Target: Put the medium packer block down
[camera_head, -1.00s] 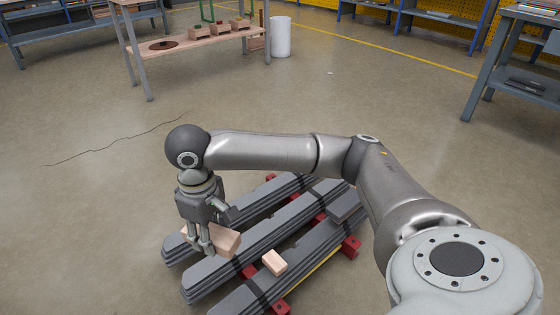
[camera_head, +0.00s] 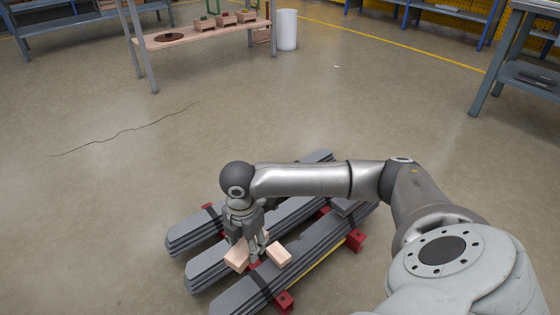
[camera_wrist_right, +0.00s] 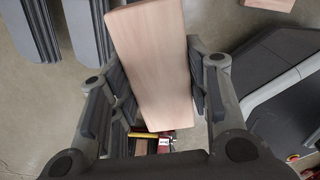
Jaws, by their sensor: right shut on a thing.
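The medium packer block (camera_head: 236,256), a pale wooden block, is held in my right gripper (camera_head: 250,248), low over the stacked grey core trays (camera_head: 214,279). Whether it touches them I cannot tell. In the right wrist view the block (camera_wrist_right: 152,60) stands lengthwise between the two fingers, which close on its sides. A second, smaller wooden block (camera_head: 279,254) lies on the stacks just right of the gripper. Part of a wooden block (camera_wrist_right: 270,4) also shows at the top right of the wrist view. My left gripper is out of view.
Red supports (camera_head: 284,301) stick out from under the grey stacks. A wooden-topped table (camera_head: 180,40) with small wooden boxes (camera_head: 225,19) and a white bin (camera_head: 287,29) stand at the back. A grey workbench (camera_head: 525,75) is at the right. The floor on the left is clear.

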